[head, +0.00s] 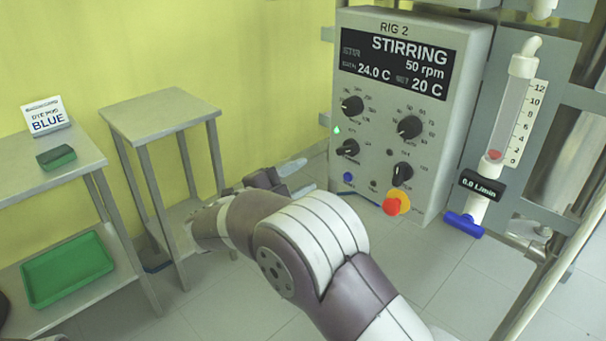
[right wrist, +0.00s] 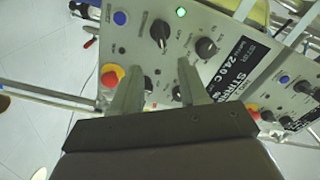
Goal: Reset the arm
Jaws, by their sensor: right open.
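My right arm reaches in from the bottom of the head view, with its forearm in the middle of the picture. My right gripper (head: 290,178) is in front of the lower left part of the RIG 2 control box (head: 458,140). In the right wrist view its two fingers are apart with nothing between them (right wrist: 157,82). The box's panel lies beyond the fingertips, with a knob (right wrist: 160,33) ahead of the gap and a red stop button (right wrist: 112,74) beside the left finger. I cannot tell any contact with the panel.
The box's display (head: 400,65) reads STIRRING, 50 rpm. A flow meter (head: 508,110) with a blue valve handle (head: 463,225) is at the right. A bare stand (head: 160,110) and a table with a BLUE sign (head: 45,115) and green tray (head: 68,268) are at the left.

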